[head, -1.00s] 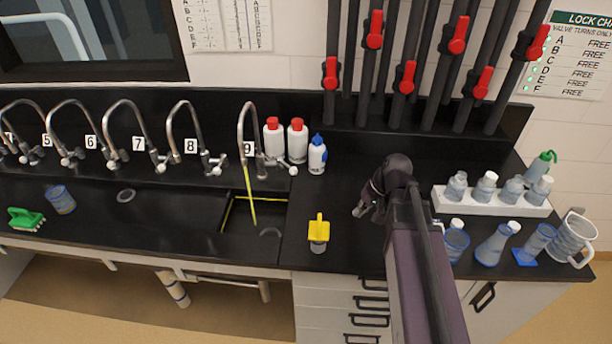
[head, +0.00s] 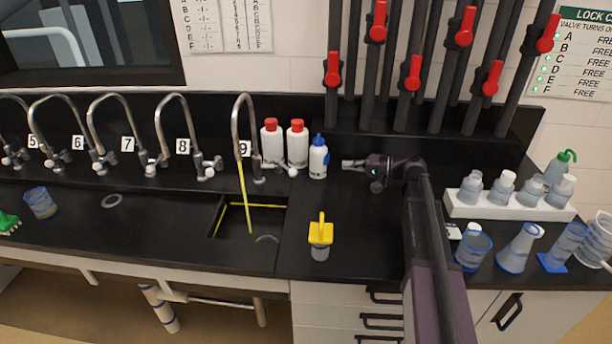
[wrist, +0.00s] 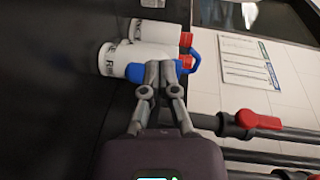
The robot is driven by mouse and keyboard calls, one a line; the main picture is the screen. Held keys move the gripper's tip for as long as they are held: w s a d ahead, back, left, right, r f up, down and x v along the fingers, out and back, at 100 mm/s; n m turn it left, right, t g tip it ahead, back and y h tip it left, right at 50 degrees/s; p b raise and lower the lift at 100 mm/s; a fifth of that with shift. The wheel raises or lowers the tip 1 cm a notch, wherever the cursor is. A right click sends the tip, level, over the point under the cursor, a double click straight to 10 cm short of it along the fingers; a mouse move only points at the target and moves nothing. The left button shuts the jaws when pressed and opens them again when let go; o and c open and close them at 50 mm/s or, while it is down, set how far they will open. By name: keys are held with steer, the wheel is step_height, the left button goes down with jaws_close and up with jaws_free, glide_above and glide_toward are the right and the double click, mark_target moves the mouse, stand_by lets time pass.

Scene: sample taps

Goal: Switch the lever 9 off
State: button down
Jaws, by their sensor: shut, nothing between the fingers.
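Tap 9 (head: 236,125) is a curved metal spout beside the number 9 label, and a yellow stream runs from it into the sink (head: 222,222). Its lever (head: 292,172) shows as a small pale end to the right of the tap base, in front of the white bottles. My gripper (head: 345,163) is shut and empty, pointing left, to the right of the blue-capped bottle (head: 318,160) and apart from the lever. In the wrist view my gripper's fingertips (wrist: 161,67) overlap the blue-capped bottle (wrist: 140,63); contact cannot be told. The lever is not visible there.
Two red-capped bottles (head: 297,146) stand behind the lever. A yellow-topped item (head: 320,234) stands right of the sink. Red valve handles (head: 411,73) on dark pipes rise behind my arm. A white rack (head: 510,207) and glassware stand at right. The counter before the blue-capped bottle is clear.

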stand_by(0.4)
steer(key=b, duration=0.1)
glide_toward(285, 167)
steer(key=w, duration=0.3)
steer(key=shift+d+f, duration=0.2)
steer(key=shift+d, duration=0.05)
steer(key=a, duration=0.1)
steer(key=s, duration=0.1)
steer(key=a, duration=0.1)
steer(key=shift+s+a+f+b, duration=0.25)
steer(key=shift+a+f+b, duration=0.05)
steer(key=shift+b, duration=0.1)
steer(key=shift+s+a+f, duration=0.1)
steer(key=shift+s+a, duration=0.25)
steer(key=shift+a, duration=0.2)
steer(key=shift+a, duration=0.2)
